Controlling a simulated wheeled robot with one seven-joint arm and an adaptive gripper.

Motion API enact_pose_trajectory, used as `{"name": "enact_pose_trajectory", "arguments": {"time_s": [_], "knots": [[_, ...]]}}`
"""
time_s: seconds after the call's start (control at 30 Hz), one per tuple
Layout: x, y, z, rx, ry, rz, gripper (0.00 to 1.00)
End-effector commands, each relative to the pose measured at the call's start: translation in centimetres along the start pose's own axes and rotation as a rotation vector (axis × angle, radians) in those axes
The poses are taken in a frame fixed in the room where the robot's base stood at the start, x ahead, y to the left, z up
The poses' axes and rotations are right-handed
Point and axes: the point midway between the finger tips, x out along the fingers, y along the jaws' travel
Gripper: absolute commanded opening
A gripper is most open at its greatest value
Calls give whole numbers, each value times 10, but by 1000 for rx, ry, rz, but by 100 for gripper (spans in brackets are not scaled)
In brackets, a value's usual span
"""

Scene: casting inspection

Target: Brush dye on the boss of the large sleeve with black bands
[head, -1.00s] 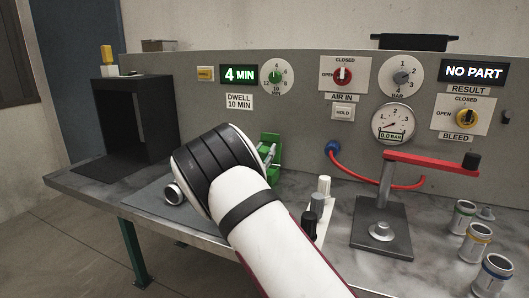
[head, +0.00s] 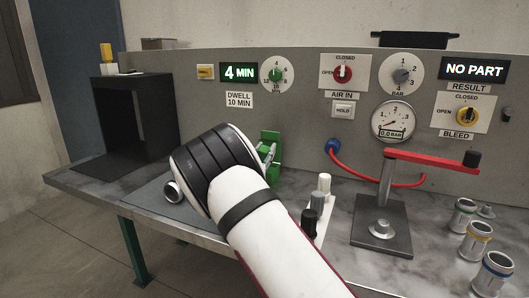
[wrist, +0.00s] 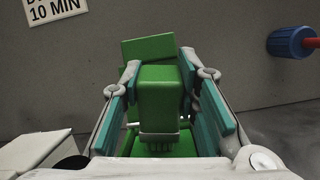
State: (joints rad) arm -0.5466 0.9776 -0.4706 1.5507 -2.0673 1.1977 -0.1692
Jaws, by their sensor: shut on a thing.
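My gripper (wrist: 165,100) is shut on a green block-shaped handle with a comb-like row of bristles at its lower end, the dye brush (wrist: 160,88). The teal finger pads lie on both sides of it. More green, seemingly a holder (wrist: 148,48), shows behind and below the brush in the wrist view. In the head view the green holder (head: 271,138) stands behind my wrist, and one finger shows beside it. A silver sleeve (head: 173,192) lies on the grey mat left of my arm. My wrist partly hides it, and I cannot make out black bands on it.
A clamp stand with a red lever (head: 430,158) is right of my arm. Black and white capped bottles (head: 311,222) stand close beside my arm. A dark open box (head: 128,125) is at left.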

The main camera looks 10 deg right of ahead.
Motion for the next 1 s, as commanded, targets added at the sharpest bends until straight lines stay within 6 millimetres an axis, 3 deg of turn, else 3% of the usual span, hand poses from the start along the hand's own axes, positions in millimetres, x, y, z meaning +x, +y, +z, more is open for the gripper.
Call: {"name": "enact_pose_trajectory", "arguments": {"time_s": [0.23, 1.0], "knots": [[1, 1, 3, -1, 4, 0, 1], [18, 10, 57, 1, 0, 0, 1]]}}
